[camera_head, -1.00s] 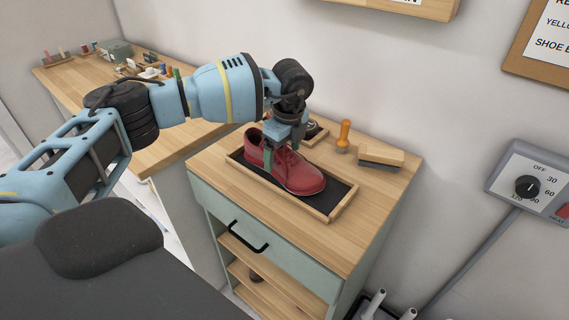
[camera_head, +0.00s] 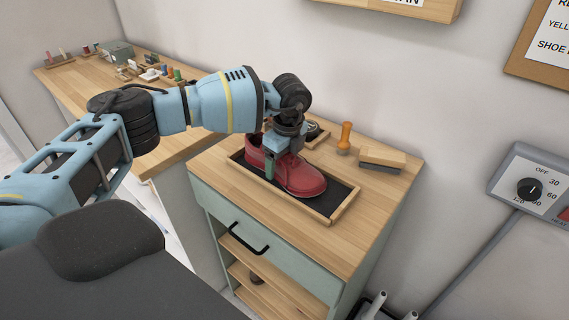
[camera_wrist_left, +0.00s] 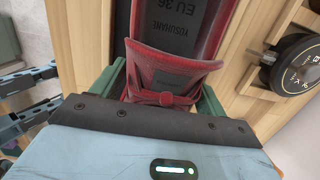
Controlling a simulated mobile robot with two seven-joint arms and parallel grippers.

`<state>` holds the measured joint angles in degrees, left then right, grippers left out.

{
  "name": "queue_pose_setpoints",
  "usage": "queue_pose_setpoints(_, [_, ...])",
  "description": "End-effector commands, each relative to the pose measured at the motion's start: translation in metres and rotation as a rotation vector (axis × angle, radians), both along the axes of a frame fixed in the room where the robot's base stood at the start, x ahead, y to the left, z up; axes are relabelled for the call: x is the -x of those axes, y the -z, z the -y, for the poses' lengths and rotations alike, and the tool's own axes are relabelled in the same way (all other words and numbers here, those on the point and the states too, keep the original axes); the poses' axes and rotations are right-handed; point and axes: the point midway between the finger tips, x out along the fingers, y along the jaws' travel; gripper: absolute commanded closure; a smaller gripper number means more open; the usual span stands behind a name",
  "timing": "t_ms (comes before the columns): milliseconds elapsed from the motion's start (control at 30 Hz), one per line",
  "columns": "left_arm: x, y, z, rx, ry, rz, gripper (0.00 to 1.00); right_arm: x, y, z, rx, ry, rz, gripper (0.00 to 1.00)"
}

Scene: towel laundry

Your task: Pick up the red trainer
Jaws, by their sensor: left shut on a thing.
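The red trainer (camera_head: 299,176) sits in a shallow wooden tray with a dark lining (camera_head: 331,213) on top of the cabinet, its toe pointing right. Whether the sole touches the tray is hard to tell. My right gripper is not in view.
A wooden bench (camera_head: 100,85) with small items is at the left. A wall control box (camera_head: 531,184) is at the right.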

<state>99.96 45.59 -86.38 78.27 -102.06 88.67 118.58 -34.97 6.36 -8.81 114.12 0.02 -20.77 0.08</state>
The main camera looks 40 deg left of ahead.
Motion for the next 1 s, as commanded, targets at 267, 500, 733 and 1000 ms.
queue_pose_setpoints(267, [-0.001, -0.013, 0.0, 0.001, 0.0, 0.003, 0.55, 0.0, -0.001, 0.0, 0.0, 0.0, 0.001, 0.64])
queue_pose_setpoints(500, [0.009, -0.038, 0.007, 0.001, 0.005, 0.001, 0.55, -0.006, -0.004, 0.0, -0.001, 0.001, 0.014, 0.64])
queue_pose_setpoints(733, [0.05, -0.043, 0.038, 0.0, 0.006, 0.002, 0.55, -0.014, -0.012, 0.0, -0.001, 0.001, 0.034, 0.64])
queue_pose_setpoints(1000, [0.098, -0.047, 0.073, 0.001, 0.005, 0.001, 0.55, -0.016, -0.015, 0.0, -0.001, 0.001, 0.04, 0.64])
